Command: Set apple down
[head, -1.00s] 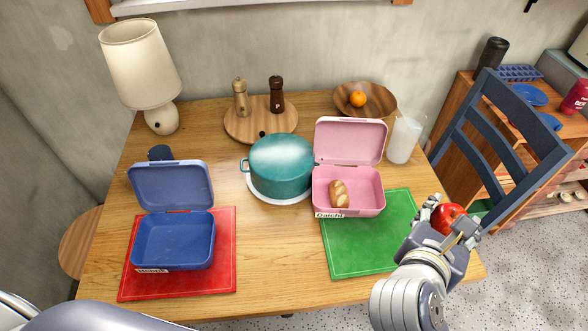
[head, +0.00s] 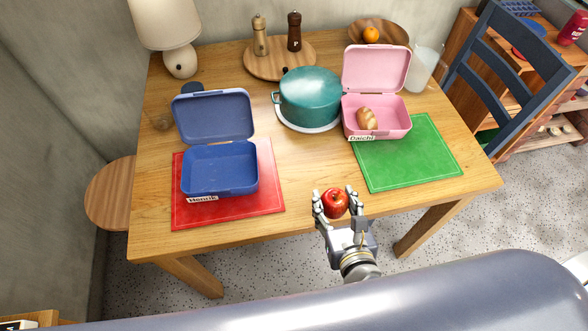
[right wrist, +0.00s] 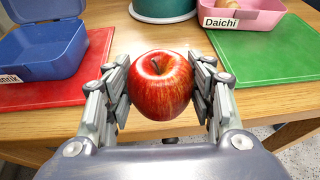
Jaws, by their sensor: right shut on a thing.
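A red apple (head: 334,203) is held between the two fingers of my right gripper (head: 335,205), near the front edge of the table. In the right wrist view the apple (right wrist: 160,85) sits upright between the fingers, touched on both sides. An open blue lunchbox (head: 220,170), labelled Henrik and empty, stands on a red mat (head: 268,190) to the left. An open pink lunchbox (head: 395,118), labelled Daichi, stands at the green mat (head: 410,160) to the right and holds a bread roll (head: 367,118). My left gripper is not in view.
A teal pot (head: 308,95) stands on a white trivet mid-table. A lamp (head: 170,35), wooden board with two mills (head: 280,60), fruit bowl with an orange (head: 371,35) and milk jug (head: 423,70) stand behind. Bare wooden table (head: 315,165) lies between the mats.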

